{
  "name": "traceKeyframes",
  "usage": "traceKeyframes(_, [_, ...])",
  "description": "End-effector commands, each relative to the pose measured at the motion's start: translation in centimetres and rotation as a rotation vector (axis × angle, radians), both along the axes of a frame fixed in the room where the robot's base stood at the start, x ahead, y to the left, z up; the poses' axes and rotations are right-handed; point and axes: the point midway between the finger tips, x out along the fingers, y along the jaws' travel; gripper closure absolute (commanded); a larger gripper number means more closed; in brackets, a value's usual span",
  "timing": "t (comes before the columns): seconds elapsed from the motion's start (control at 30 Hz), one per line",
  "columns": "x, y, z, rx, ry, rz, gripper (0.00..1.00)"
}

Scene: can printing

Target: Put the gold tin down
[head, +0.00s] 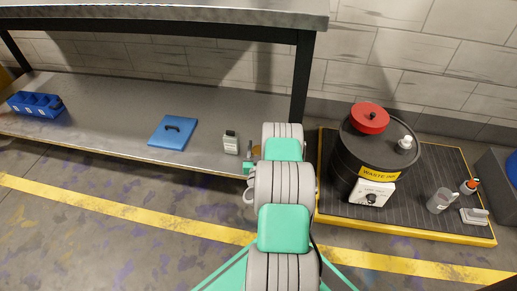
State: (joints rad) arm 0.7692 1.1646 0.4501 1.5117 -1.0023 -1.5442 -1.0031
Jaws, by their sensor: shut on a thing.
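My gripper (248,166) is at the front edge of the low steel shelf (90,100), mostly hidden behind my own grey and green arm. A small gold-brown patch (256,150) shows beside it, just left of the arm; it looks like part of the gold tin. The gripper is shut on it. The rest of the tin is hidden, so I cannot tell whether it touches the shelf or is held above it.
A small grey bottle (230,143) stands close left of my gripper. The black waste-ink drum (345,150) stands right of my arm. Bare shelf lies between these items.

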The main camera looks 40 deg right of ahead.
Motion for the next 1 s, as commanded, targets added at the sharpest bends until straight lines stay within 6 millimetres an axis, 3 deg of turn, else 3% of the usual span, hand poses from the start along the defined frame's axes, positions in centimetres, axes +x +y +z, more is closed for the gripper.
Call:
traceKeyframes(0.17, [0.0,0.0,-0.5,-0.001,0.001,0.0,0.95])
traceKeyframes(0.2, [0.0,0.0,-0.4,0.0,0.001,0.0,0.46])
traceKeyframes(0.43, [0.0,0.0,-0.4,0.0,0.001,0.0,0.27])
traceKeyframes(0.77, [0.0,0.1,0.2,0.001,0.001,0.0,0.27])
traceKeyframes(1.0, [-1.3,1.3,0.1,0.0,0.003,0.001,0.27])
